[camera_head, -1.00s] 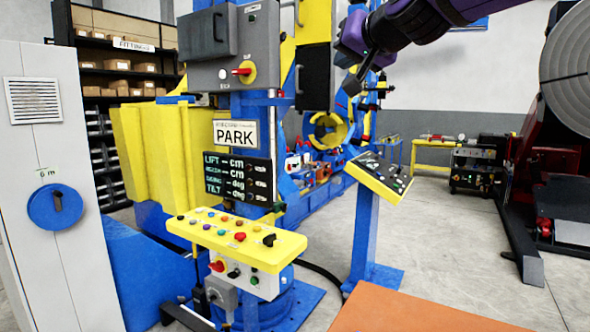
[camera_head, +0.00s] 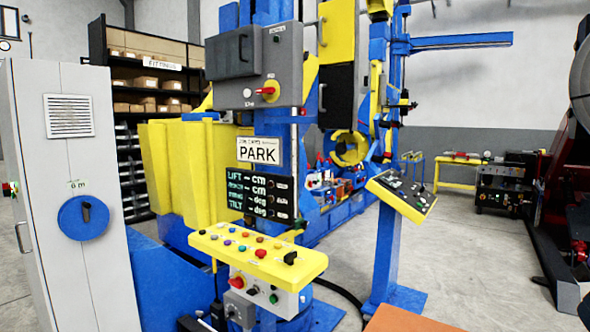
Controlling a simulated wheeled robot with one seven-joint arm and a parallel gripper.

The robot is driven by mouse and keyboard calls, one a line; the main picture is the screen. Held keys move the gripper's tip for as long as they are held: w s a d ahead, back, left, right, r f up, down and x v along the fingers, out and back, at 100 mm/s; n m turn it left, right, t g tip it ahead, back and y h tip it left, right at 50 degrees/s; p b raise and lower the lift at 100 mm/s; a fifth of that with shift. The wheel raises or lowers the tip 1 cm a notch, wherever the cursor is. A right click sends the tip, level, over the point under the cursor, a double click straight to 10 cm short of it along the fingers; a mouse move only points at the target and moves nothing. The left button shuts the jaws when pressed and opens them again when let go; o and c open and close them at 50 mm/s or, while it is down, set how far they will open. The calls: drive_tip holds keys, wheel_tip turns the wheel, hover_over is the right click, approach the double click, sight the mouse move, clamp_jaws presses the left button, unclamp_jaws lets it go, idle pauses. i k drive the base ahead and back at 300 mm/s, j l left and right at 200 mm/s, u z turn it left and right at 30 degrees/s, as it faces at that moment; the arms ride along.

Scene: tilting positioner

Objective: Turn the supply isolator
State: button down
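No readable label names the supply isolator. A red rotary handle on a yellow round plate (camera_head: 268,91) is on the front of the grey cabinet (camera_head: 252,62) on the blue column; the handle points sideways. A similar red knob on yellow (camera_head: 237,283) is on the small white box (camera_head: 262,293) below the yellow push-button panel (camera_head: 240,255). A blue disc with a dark handle (camera_head: 84,217) is on the white cabinet (camera_head: 70,150) at left; that handle is about upright. My gripper is out of view.
A display (camera_head: 262,194) sits under a PARK sign (camera_head: 259,150). A second console (camera_head: 402,195) stands on a blue post at right. An orange surface (camera_head: 400,320) is at the bottom edge. Open floor lies right of the post, before dark red machinery (camera_head: 565,200).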

sight(269, 90)
drive_tip(key=i+j, duration=0.15)
drive_tip(key=j, duration=0.2)
drive_tip(key=i+j, duration=0.15)
drive_tip(key=j, duration=0.15)
drive_tip(key=i+j, duration=0.1)
drive_tip(key=j, duration=0.25)
drive_tip(key=i+j, duration=0.15)
drive_tip(key=j, duration=0.15)
